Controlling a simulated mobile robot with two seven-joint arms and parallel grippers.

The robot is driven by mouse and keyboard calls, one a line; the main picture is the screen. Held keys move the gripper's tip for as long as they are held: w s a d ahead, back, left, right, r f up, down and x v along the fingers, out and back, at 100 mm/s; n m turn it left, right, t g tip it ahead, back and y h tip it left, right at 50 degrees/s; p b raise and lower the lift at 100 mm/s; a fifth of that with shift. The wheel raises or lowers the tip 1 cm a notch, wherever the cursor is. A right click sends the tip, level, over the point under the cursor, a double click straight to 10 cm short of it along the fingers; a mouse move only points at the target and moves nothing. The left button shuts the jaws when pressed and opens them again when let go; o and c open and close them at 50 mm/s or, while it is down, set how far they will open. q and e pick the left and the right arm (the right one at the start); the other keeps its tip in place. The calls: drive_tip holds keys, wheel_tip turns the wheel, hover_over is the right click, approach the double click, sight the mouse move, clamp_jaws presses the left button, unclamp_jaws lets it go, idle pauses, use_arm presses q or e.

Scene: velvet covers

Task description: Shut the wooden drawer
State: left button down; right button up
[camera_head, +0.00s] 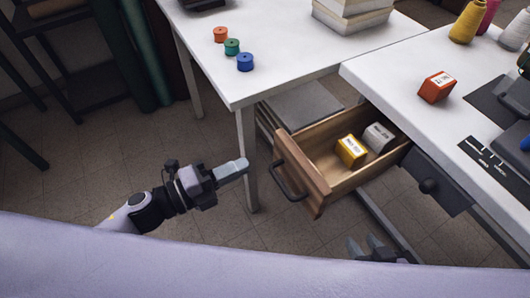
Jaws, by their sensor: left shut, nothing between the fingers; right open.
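The wooden drawer (305,170) stands pulled out from under the right white table, with a dark bar handle (286,180) on its front. A yellow box (351,152) and a grey box (379,137) lie inside it. My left gripper (240,166) is shut and empty, to the left of the drawer front and apart from it. My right gripper (366,247) is at the bottom of the view, below the drawer, with its fingers apart. Much of the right arm is hidden behind the pale surface in front.
The right white table (400,75) carries a red-orange box (437,87) and thread cones (468,22). A dark drawer with a knob (428,186) sits beside the wooden drawer. The left white table (280,55) holds small spools (232,46); its leg (247,150) stands near my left gripper.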

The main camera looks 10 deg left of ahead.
sight(278, 150)
use_arm(q)
drive_tip(key=x, duration=0.7)
use_arm(e)
drive_tip(key=shift+w+r, duration=0.1)
drive_tip(key=shift+w, duration=0.15)
